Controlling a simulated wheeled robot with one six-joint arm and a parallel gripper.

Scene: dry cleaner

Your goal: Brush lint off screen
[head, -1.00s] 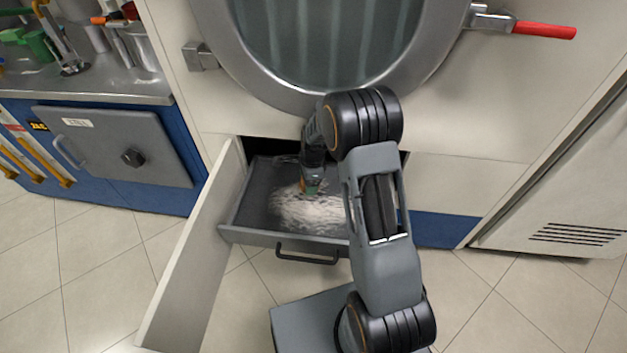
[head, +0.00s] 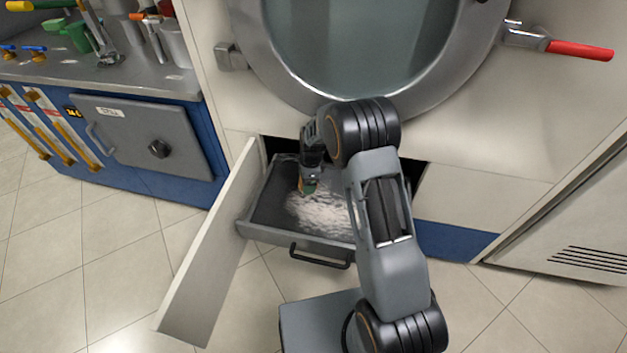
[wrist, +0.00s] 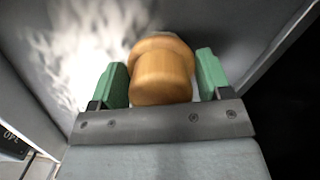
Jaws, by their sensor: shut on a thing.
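The lint screen is a dark tray (head: 270,213) in the pulled-out drawer below the round machine door. A patch of pale grey lint (head: 322,212) covers its middle and right; the left part is bare and dark. My gripper (head: 308,187) is over the lint's left edge, pointing down. In the wrist view its green fingers are shut on a wooden brush handle (wrist: 162,72). The brush's bristles are hidden below the handle, so I cannot tell if they touch the screen. Lint (wrist: 95,45) shows left of the handle.
The drawer's front edge has a dark handle (head: 320,258). A cream flap (head: 210,255) hangs open left of the drawer. The round machine door (head: 300,80) is above, with a red lever (head: 580,50) at right. A blue cabinet with a steel counter (head: 120,80) stands at left. The floor in front is clear.

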